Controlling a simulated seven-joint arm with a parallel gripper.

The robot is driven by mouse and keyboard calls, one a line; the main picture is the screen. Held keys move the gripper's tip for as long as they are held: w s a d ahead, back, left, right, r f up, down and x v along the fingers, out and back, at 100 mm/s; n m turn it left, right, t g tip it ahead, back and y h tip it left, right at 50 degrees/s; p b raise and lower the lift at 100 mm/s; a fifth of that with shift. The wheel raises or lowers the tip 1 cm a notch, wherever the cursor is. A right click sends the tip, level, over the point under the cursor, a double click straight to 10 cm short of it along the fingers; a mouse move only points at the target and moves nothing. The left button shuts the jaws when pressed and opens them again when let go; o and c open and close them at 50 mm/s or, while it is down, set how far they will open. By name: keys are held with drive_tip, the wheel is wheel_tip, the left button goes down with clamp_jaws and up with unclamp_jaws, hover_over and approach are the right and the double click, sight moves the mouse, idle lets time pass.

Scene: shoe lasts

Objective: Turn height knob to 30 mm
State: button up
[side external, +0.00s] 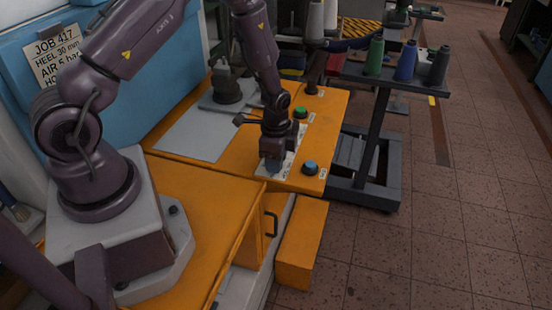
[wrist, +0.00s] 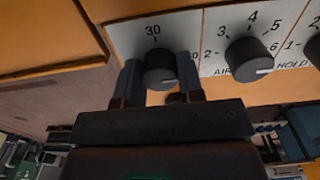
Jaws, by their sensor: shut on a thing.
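The height knob (wrist: 160,72) is a black round dial on a white scale plate (wrist: 122,38) in the wrist view. The number 30 is printed above it, and a number ending in 0 shows partly behind the right finger. My gripper (wrist: 159,63) has one finger on each side of this knob and is shut on it. I cannot clearly read where its pointer stands. In the side external view my gripper (side external: 272,163) reaches down onto the orange machine's panel and hides the knob.
An air knob (wrist: 250,57) sits just right, with another knob beyond it. A green button (side external: 300,112) and a blue-topped knob (side external: 310,167) stand near my gripper. A job card (side external: 58,58) reads heel 30 mm, air 5 bar. A spool stand (side external: 375,120) is at right.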

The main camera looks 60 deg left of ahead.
drive_tip(key=n, duration=0.4)
drive_tip(key=shift+n, duration=0.4)
drive_tip(key=n, duration=0.4)
drive_tip(key=shift+n, duration=0.3)
drive_tip(key=n, duration=0.4)
drive_tip(key=shift+n, duration=2)
drive_tip(key=o, duration=0.9)
